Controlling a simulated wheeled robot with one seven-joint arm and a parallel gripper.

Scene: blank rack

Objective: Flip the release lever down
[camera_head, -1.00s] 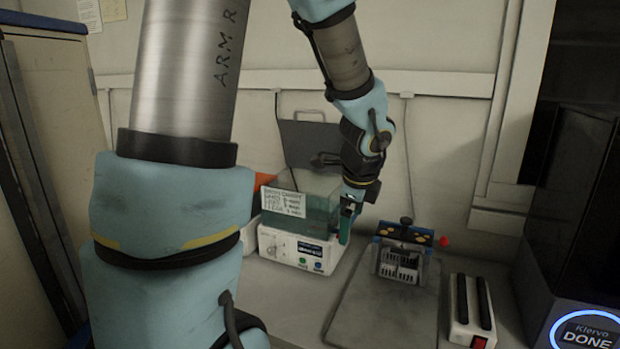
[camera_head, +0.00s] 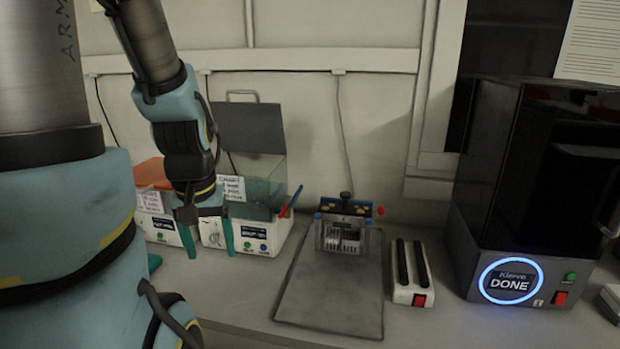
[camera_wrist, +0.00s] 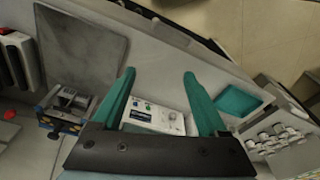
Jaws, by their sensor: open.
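The clamp fixture (camera_head: 344,232) stands at the back end of a grey plate, with blue ends and a black knob on top. A red knob (camera_head: 380,211) sticks out at its right side; it looks like a lever's end, but its angle is too small to tell. The fixture also shows at the left of the wrist view (camera_wrist: 66,108), with a red ball (camera_wrist: 8,114) beside it. My gripper (camera_head: 210,252) is open and empty, fingers down, left of the fixture and in front of the white bath unit. Its open fingers (camera_wrist: 158,76) also show in the wrist view.
The white bath unit (camera_head: 262,240) has its lid up and a red-and-blue stick (camera_head: 290,203) at its right. The grey plate (camera_head: 330,300) is clear in front of the fixture. A black-railed block (camera_head: 411,287) and a black machine reading DONE (camera_head: 470,270) stand right.

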